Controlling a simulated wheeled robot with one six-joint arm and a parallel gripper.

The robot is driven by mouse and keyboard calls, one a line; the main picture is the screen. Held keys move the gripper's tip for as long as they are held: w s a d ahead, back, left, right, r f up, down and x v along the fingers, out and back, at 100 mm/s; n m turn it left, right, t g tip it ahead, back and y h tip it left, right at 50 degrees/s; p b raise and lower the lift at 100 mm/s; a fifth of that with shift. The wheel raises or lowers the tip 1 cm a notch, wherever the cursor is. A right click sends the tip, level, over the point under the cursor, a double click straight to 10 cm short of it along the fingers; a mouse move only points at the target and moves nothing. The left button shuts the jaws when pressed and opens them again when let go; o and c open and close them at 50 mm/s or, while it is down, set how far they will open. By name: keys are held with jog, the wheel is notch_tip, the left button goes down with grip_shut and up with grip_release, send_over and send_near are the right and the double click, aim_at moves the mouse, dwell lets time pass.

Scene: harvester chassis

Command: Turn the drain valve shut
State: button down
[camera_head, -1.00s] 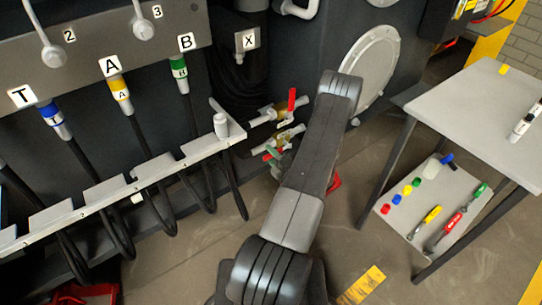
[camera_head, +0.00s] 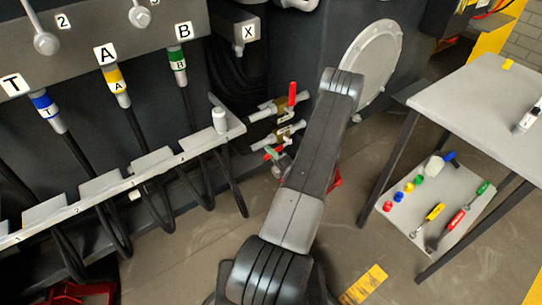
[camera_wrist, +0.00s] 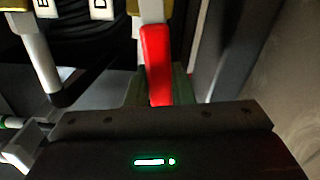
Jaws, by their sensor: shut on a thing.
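Two brass pipe valves stick out of the dark chassis in the head view. The upper valve (camera_head: 265,110) has an upright red lever (camera_head: 292,95). The lower valve (camera_head: 286,133) has a red lever (camera_head: 271,152) slanting below it, partly hidden by my arm. In the wrist view a red lever (camera_wrist: 156,62) runs down between the fingers of my gripper (camera_wrist: 160,92), which is shut on it. My gripper (camera_head: 281,161) is mostly hidden by my arm in the head view. White plates with letters show at the wrist view's top; I cannot tell which valve is the drain valve.
A rail (camera_head: 110,192) with hanging hoses stands at the left, with a white cylinder (camera_head: 219,120) at its end. A round grey cover (camera_head: 372,65) is behind my arm. A grey table (camera_head: 485,105) with tools on its lower shelf stands at the right.

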jog(key=shift+w+d+f+n+b, duration=0.15)
jog(key=shift+d+f+n+b, duration=0.1)
jog(key=shift+f+n+b, duration=0.55)
jog(key=shift+w+d+f+n+b, duration=0.2)
jog(key=shift+f+n+b, duration=0.25)
jog(key=shift+n+b, duration=0.6)
jog(key=shift+w+d+f+n+b, duration=0.15)
jog(key=shift+d+f+n+b, duration=0.1)
jog(key=shift+f+n+b, duration=0.55)
jog(key=shift+r, duration=0.15)
jog(key=c, duration=1.3)
grip_release()
jog(key=shift+o, duration=0.2)
jog(key=shift+r, duration=0.15)
